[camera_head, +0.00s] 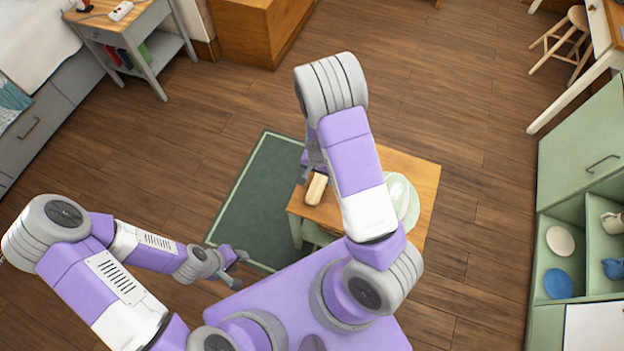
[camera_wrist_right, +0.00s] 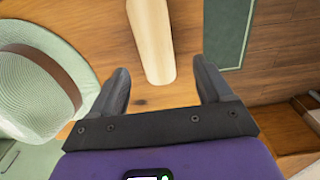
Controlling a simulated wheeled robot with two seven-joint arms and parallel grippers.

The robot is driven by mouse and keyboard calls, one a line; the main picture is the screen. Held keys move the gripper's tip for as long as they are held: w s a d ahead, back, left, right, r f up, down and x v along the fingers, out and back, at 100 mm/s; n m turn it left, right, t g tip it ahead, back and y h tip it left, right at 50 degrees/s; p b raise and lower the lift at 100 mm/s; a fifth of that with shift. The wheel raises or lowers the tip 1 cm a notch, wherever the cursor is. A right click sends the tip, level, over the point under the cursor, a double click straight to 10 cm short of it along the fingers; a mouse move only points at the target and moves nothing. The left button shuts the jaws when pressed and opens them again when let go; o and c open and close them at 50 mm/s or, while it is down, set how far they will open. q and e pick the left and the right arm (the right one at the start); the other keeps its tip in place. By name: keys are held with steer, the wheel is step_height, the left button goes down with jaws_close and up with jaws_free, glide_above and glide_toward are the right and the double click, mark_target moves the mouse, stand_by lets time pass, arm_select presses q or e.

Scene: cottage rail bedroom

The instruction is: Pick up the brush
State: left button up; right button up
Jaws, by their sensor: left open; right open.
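The brush (camera_head: 316,189) lies on a small wooden table (camera_head: 421,178), near its left edge. Only a pale wooden, elongated part of it shows. In the right wrist view the brush (camera_wrist_right: 152,40) runs up out of the top of the picture, its rounded near end between and just beyond the fingertips. My right gripper (camera_wrist_right: 164,80) is open and empty above the table, with the brush apart from both fingers. In the head view my right arm partly hides it. My left gripper (camera_head: 238,262) is open and empty, low at the left, away from the table.
A pale green hat (camera_head: 402,196) with a brown band lies on the table right beside the brush. A dark green rug (camera_head: 262,190) lies on the floor to the left. A green cabinet (camera_head: 580,150) stands at the right, a side table (camera_head: 150,55) at the upper left.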

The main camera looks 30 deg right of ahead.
mark_target(318, 184)
steer(key=shift+s+f+b, duration=0.3)
steer(key=shift+s+f, duration=0.1)
steer(key=shift+f, duration=0.45)
step_height(318, 184, down, 4)
steer(key=shift+a+f+b, duration=0.1)
steer(key=shift+f+b, duration=0.15)
steer(key=shift+b, duration=0.8)
steer(key=shift+c, duration=0.5)
steer(key=c, duration=1)
steer(key=shift+r, duration=0.15)
step_height(318, 184, up, 10)
steer(key=p, duration=0.4)
